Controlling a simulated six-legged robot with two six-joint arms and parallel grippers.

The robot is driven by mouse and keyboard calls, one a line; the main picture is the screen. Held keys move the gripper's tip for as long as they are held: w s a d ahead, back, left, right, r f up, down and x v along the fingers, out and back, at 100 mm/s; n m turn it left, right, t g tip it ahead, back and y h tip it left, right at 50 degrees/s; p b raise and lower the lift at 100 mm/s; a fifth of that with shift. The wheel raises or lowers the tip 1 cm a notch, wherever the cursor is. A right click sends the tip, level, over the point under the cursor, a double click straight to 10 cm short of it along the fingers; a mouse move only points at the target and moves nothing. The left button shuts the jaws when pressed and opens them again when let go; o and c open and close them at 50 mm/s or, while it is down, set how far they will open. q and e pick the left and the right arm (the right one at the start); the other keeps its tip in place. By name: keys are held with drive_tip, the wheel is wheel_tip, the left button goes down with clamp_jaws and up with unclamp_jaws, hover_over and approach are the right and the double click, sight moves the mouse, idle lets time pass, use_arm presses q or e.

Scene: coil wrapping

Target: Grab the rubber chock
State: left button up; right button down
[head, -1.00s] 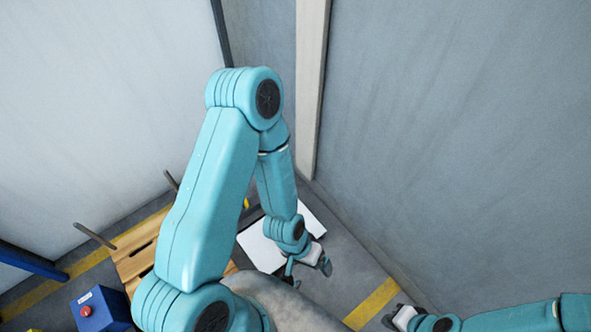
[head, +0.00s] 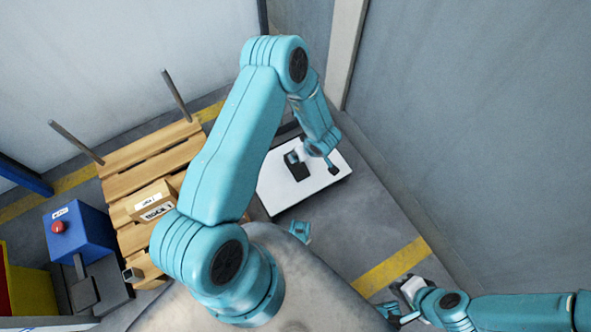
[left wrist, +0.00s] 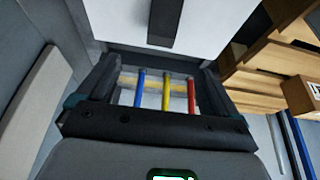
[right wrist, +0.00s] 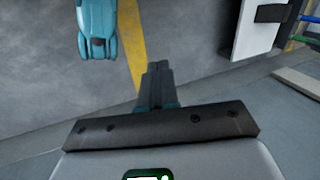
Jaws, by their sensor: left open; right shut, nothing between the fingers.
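The rubber chock (head: 299,172) looks like a small black block on a white board (head: 275,200) in the head view. In the left wrist view the chock (left wrist: 164,22) is at the top middle, on the white surface. My left gripper (head: 312,164) is above the board, close to the chock. In the left wrist view its fingers (left wrist: 157,75) are wide apart with the chock beyond the tips, roughly in line with the gap. My right gripper (head: 397,299) is shut and empty, low at the right; its closed fingers (right wrist: 157,85) point over bare floor.
A wooden pallet (head: 150,160) with upright posts and a cardboard box (head: 152,203) stands left. A blue box with a red button (head: 78,235) is beside it. Red, yellow and blue rods (left wrist: 165,92) show between the left fingers. A grey wall (head: 480,120) bounds the right.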

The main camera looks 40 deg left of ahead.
use_arm(q)
drive_tip(key=b+x, duration=0.2)
drive_tip(key=x, duration=0.2)
drive_tip(key=b+x, duration=0.1)
drive_tip(key=x, duration=0.3)
drive_tip(key=s+d+b+x, duration=0.1)
drive_tip(key=b+x, duration=0.1)
drive_tip(key=x, duration=0.2)
drive_tip(key=shift+a+f+b, duration=0.2)
drive_tip(key=shift+f+b, duration=0.15)
drive_tip(key=shift+f, duration=0.25)
drive_tip(key=shift+w+a+f, duration=0.1)
drive_tip(key=shift+a+f, duration=0.15)
drive_tip(key=shift+f, duration=0.25)
drive_tip(key=b+x, duration=0.3)
drive_tip(key=x, duration=0.1)
drive_tip(key=shift+w, duration=0.15)
drive_tip(key=shift+a+f+b, duration=0.35)
drive_tip(key=shift+f+b, duration=0.05)
drive_tip(key=shift+b, duration=0.1)
drive_tip(key=shift+w, duration=0.1)
use_arm(e)
drive_tip(key=w+d+f+t, duration=0.1)
drive_tip(key=w+f, duration=0.3)
drive_tip(key=f, duration=0.6)
drive_tip(key=shift+w+d+f+t+h, duration=0.25)
drive_tip(key=shift+w+f+t+h, duration=0.05)
drive_tip(key=shift+w+f, duration=0.05)
use_arm(q)
drive_tip(key=c, duration=1.2)
